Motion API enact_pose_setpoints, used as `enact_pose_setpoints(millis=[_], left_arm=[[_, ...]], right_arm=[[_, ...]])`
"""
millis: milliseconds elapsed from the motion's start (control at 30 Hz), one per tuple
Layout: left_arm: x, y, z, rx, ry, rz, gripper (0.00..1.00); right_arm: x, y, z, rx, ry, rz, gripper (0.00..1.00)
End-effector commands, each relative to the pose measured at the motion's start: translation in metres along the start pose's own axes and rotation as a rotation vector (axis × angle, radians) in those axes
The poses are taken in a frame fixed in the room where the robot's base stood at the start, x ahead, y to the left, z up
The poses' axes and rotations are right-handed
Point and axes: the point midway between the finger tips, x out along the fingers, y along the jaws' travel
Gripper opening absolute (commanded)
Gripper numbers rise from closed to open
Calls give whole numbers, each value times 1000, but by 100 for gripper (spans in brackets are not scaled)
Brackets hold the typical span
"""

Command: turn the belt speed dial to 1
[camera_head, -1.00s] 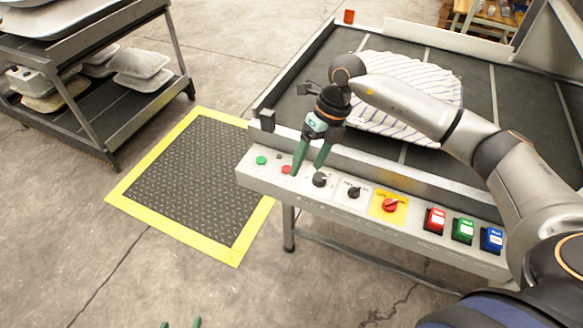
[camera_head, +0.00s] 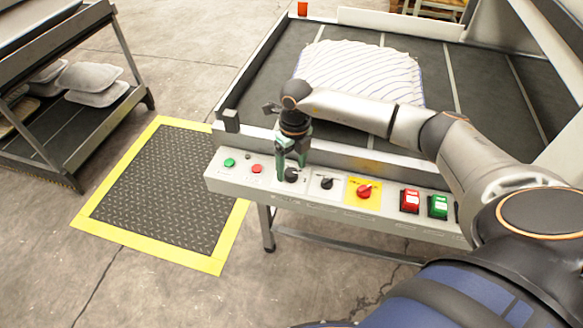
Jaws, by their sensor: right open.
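The control panel (camera_head: 230,183) runs along the front edge of the conveyor table. It carries a black dial (camera_head: 291,176) on the left, a second black dial (camera_head: 327,183) beside it, and a red knob on a yellow plate (camera_head: 364,190). The labels are too small to read, so I cannot tell which dial is belt speed. My right gripper (camera_head: 290,167) points down at the left black dial with its green fingers apart. One finger is left of the dial, the other behind or right of it; contact is unclear. My left gripper is out of view.
Green (camera_head: 230,162) and red (camera_head: 257,169) buttons sit left of the dials. Red (camera_head: 410,201) and green (camera_head: 438,207) box switches sit right. A striped pillow (camera_head: 360,72) lies on the belt. A rack (camera_head: 60,130) stands left of a yellow-edged floor mat (camera_head: 160,190).

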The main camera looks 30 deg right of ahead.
Motion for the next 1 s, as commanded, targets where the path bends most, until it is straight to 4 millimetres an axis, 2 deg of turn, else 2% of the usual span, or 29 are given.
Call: enact_pose_setpoints(millis=[133, 400, 1000], left_arm=[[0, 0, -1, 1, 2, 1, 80], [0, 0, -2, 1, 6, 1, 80], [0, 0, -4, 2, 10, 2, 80]], right_arm=[[8, 0, 0, 1, 0, -1, 76], [8, 0, 0, 0, 0, -1, 75], [8, 0, 0, 1, -1, 0, 7]])
